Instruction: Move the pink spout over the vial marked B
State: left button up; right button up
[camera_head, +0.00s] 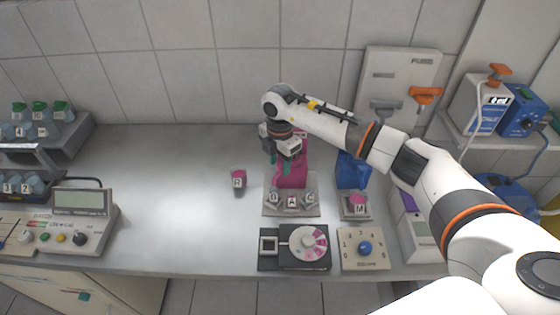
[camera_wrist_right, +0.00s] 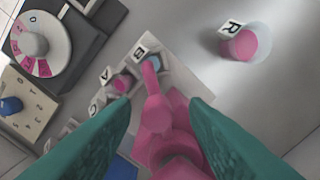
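The pink spout (camera_head: 292,172) rises from a pink body on a grey base (camera_head: 270,208) in the head view. In the wrist view the spout (camera_wrist_right: 154,92) points at the vial marked B (camera_wrist_right: 158,62), and its tip overlaps that vial. The vial marked A (camera_wrist_right: 121,84) holds pink; the third labelled vial is partly hidden by a finger. My right gripper (camera_head: 279,163) is at the spout. Its teal fingers are spread, with the pink part between them, close to the right finger in the wrist view; contact there is unclear. My left gripper is out of view.
A cup marked R (camera_head: 238,181) stands left of the base, and a block marked M (camera_head: 355,207) stands right. A dial unit (camera_head: 303,246) and a knob panel (camera_head: 364,248) sit in front. The counter to the left is largely clear.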

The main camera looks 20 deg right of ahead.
aim_at(280, 164)
notch_tip(280, 164, up, 12)
jog(key=b, duration=0.4)
dwell(0.6)
